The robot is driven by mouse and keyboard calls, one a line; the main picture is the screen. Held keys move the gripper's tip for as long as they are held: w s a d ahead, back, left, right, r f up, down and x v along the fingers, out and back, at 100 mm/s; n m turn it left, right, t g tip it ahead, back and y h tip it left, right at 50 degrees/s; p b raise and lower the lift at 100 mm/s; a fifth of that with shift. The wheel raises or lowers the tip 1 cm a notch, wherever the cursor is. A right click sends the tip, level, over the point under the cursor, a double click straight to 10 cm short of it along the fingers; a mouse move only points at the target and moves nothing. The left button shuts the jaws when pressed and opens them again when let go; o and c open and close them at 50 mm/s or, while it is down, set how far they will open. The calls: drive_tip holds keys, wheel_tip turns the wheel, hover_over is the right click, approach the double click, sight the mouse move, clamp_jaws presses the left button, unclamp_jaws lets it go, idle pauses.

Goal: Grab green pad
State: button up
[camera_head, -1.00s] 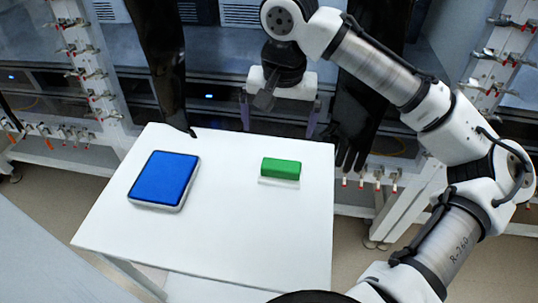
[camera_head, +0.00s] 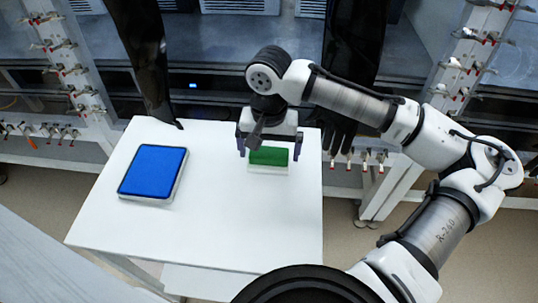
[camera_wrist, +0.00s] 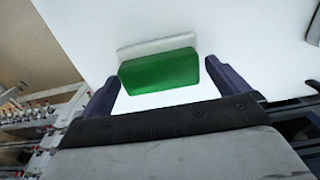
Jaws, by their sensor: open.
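The green pad (camera_head: 269,156) is a small block with a pale base, lying on the white table (camera_head: 230,230). My gripper (camera_head: 269,150) is open above it, with one dark purple finger to each side of the pad in the head view. In the wrist view the green pad (camera_wrist: 159,71) shows ahead of and between the two finger ends, with a gap on both sides. The fingers do not touch it. My gripper's body hides part of the pad's far edge in the head view.
A larger blue pad (camera_head: 153,171) with a pale base lies on the table's left part. Black gloves (camera_head: 352,70) hang from the glovebox at the back, close behind my gripper. The table's front and middle are clear.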

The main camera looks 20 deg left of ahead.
drive_tip(key=shift+f, duration=0.85)
drive_tip(key=shift+c, duration=0.3)
drive_tip(key=c, duration=0.7)
drive_tip(key=shift+o, duration=0.2)
drive_tip(key=shift+r, duration=0.1)
